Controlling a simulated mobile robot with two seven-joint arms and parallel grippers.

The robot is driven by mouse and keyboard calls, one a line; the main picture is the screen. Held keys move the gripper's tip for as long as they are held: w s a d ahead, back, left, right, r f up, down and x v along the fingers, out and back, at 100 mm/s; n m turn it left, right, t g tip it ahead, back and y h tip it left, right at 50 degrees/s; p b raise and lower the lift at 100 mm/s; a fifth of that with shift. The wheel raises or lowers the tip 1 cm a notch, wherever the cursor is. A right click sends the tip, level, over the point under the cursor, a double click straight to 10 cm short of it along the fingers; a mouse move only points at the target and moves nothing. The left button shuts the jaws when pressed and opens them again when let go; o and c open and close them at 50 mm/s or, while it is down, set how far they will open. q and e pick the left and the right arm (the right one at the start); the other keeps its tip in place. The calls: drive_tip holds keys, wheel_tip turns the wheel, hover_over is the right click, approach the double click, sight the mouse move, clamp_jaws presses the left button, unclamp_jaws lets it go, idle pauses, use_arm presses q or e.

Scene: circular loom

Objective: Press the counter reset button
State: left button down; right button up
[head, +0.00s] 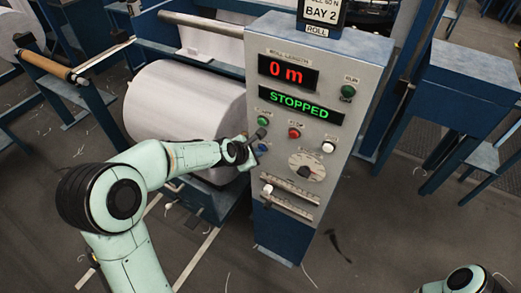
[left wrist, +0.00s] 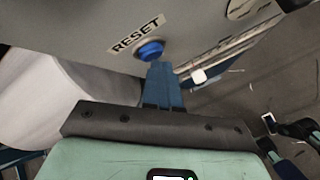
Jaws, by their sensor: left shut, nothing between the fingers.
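The blue reset button (left wrist: 150,49) sticks out of the grey control panel, just below its RESET label, in the left wrist view. In the head view it sits at the panel's left edge, near my gripper. My left gripper (head: 260,138) is at that edge. Its fingers (left wrist: 162,78) are shut and empty, with the tips right by the button's lower side. I cannot tell whether they touch it. The panel (head: 350,85) shows a red "0 m" roll length and a green "STOPPED".
Near the button are a green button (head: 264,121), a red button (head: 294,132), a white button (head: 328,146) and a dial (head: 306,172). A large white roll (head: 180,100) stands behind my left arm. Open floor (head: 400,225) lies right of the panel.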

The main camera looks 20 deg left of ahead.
use_arm(q)
drive_tip(key=shift+s+b, duration=0.3)
drive_tip(key=shift+s, duration=0.6)
use_arm(e)
drive_tip(key=shift+s+f, duration=0.4)
use_arm(q)
drive_tip(key=s, duration=0.1)
drive_tip(key=s+b, duration=0.1)
drive_tip(key=s, duration=0.3)
drive_tip(key=shift+a+b, duration=0.25)
drive_tip(key=shift+b, duration=0.1)
use_arm(e)
drive_tip(key=shift+s+f, duration=0.75)
drive_tip(key=shift+f, duration=0.35)
use_arm(q)
drive_tip(key=shift+f, duration=0.1)
